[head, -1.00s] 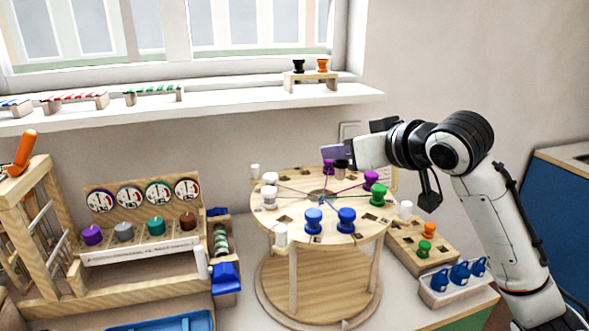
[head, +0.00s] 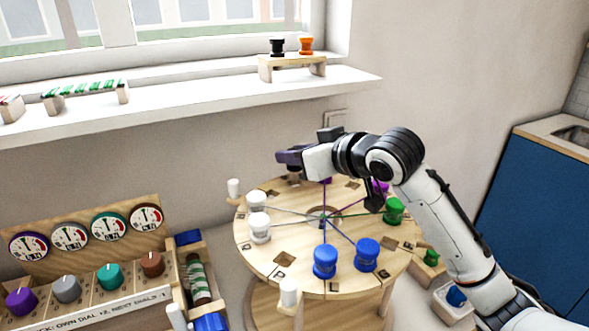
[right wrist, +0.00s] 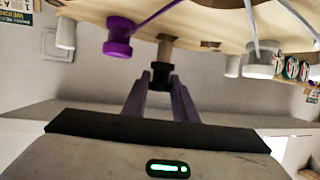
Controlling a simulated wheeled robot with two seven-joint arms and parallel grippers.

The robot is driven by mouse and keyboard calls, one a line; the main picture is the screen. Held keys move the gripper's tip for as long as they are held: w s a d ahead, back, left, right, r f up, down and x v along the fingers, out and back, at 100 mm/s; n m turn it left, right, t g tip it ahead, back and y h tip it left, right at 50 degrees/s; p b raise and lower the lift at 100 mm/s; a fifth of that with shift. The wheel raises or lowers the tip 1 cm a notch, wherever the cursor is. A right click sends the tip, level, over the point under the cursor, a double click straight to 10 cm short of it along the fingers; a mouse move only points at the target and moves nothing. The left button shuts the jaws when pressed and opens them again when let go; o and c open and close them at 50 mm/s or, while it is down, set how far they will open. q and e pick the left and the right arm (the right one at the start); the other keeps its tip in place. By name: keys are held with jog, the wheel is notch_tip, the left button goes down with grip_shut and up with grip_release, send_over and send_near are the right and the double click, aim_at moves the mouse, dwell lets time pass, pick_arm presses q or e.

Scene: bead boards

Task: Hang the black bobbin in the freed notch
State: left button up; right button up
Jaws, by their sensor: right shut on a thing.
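The round wooden braiding disc (head: 300,262) stands on posts, with coloured threads meeting at its centre. My right gripper (head: 290,157) is over the disc's far left rim, shut on the black bobbin (right wrist: 160,76). In the head view the gripper mostly hides this bobbin. In the right wrist view the disc (right wrist: 206,20) appears upside down, with the held bobbin close by its rim; I cannot tell whether it sits in a notch. A purple bobbin (right wrist: 118,38) is beside it. Two white bobbins (head: 259,228), two blue bobbins (head: 325,261) and a green bobbin (head: 394,210) sit around the rim. My left gripper is out of view.
Another black bobbin (head: 277,47) and an orange bobbin (head: 306,45) stand on a small wooden stand on the window ledge. White posts (head: 234,188) stand around the disc. A dial board (head: 120,222) is at lower left. A green bobbin (head: 431,257) is at right.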

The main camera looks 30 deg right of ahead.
aim_at(295, 169)
jog(key=shift+f, duration=1.8)
jog(key=o, duration=0.8)
jog(key=shift+c, duration=0.2)
jog(key=shift+r, duration=0.1)
